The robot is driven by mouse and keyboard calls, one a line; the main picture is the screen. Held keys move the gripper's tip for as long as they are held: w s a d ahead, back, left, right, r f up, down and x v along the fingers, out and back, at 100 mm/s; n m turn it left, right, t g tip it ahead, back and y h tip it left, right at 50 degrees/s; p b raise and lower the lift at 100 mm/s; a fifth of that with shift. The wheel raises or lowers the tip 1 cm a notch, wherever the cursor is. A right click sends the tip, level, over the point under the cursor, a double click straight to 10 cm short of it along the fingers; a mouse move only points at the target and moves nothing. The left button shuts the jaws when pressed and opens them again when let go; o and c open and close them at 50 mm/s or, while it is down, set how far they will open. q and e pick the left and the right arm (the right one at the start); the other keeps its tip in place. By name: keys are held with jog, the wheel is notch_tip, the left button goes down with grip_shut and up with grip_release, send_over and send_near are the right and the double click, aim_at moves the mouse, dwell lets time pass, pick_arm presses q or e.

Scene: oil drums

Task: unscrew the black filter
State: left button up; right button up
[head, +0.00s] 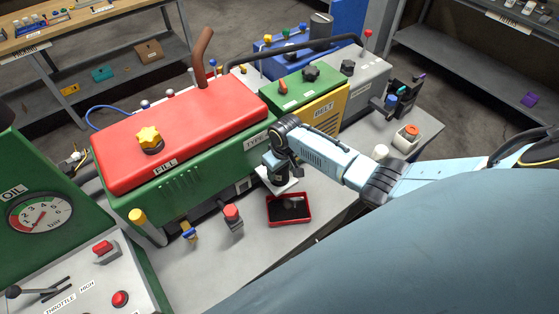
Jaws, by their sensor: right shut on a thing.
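My right gripper (287,166) is in the head view near the middle, at the end of my light blue arm coming from the right. It points down against the front side of the green engine (185,182), below the label. It is shut on the black filter (275,178), which shows only in part under the fingers. The filter is over a white pad on the grey bench. Whether its thread is still engaged cannot be seen. My left gripper is not in view.
A red tray (290,209) with dark contents sits just in front of the filter. A red-capped part (233,216) and a blue-and-yellow part (188,233) stand to the left.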

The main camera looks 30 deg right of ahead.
jog(key=shift+r, duration=0.65)
dwell(0.3)
jog(key=shift+r, duration=1.95)
jog(key=shift+w+a, duration=0.1)
